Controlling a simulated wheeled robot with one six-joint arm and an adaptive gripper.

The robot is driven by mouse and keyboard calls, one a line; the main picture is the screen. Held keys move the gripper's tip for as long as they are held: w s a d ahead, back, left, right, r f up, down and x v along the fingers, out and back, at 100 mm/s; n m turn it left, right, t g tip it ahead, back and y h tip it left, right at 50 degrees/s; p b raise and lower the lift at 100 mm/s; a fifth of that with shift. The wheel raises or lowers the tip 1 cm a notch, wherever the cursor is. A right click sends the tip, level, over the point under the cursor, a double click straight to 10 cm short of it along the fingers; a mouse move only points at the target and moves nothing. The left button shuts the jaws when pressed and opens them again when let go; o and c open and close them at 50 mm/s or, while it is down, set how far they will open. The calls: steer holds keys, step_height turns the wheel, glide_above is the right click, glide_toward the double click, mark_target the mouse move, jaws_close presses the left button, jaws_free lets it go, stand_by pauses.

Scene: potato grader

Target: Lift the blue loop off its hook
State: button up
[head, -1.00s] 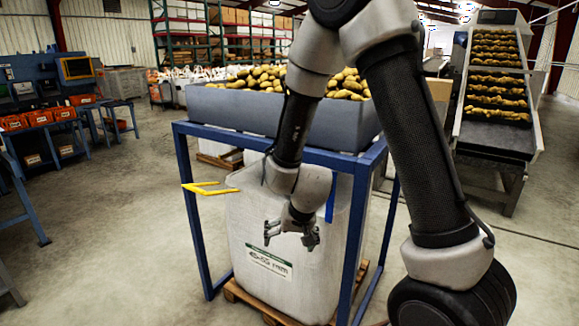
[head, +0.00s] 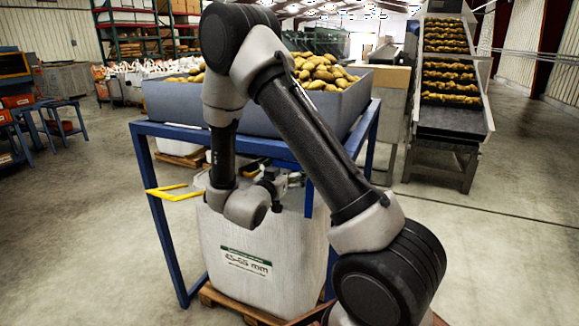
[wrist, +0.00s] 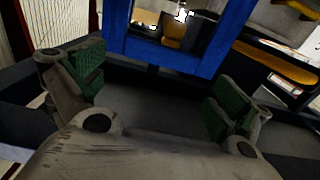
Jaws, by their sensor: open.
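A bright blue loop (wrist: 170,52) hangs large in the wrist view, ahead of my gripper (wrist: 150,95) and between its spread fingers. The fingers have green pads and are open, with nothing between the pads. In the head view a blue strip of the loop (head: 309,196) hangs at the right front of the white bag, just right of my gripper (head: 284,185). A small yellow part (wrist: 174,30) shows through the loop; I cannot tell if it is the hook. The loop's top is out of view.
A blue frame (head: 166,222) stands around the white bag (head: 222,238), which sits on a wooden pallet. A yellow fork-shaped bracket (head: 172,193) sticks out at its left. A grey bin (head: 175,104) of potatoes rests above.

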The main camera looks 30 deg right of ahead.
steer(key=shift+x, duration=1.5)
